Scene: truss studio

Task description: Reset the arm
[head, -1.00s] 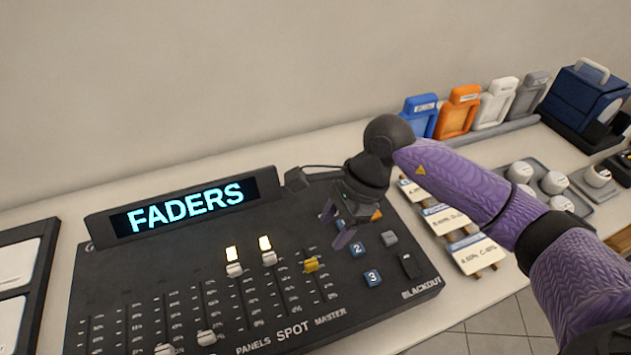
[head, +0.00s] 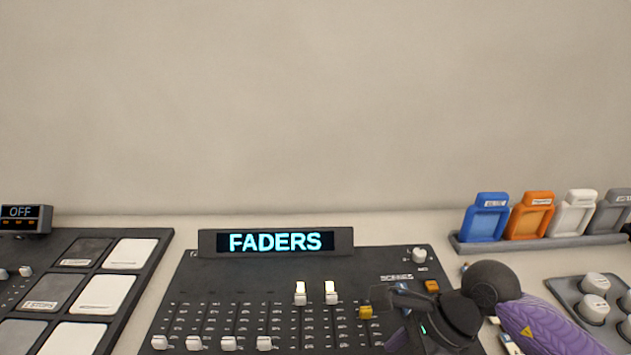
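My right gripper (head: 391,317) comes in from the lower right on its purple arm (head: 545,325). It is over the right part of the dark fader console (head: 220,272), right of the yellow fader knob (head: 365,312). Its two fingers look spread with nothing between them. It hides part of the console's right side, including most of the numbered buttons. I cannot tell whether it touches the console. My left gripper is not in view.
The console display (head: 275,242) reads FADERS. A dark panel with pale pads (head: 105,293) lies left. Blue (head: 487,218), orange (head: 531,216), white and grey holders stand in a rack at the back right. A tray of white knobs (head: 594,310) is at the right edge.

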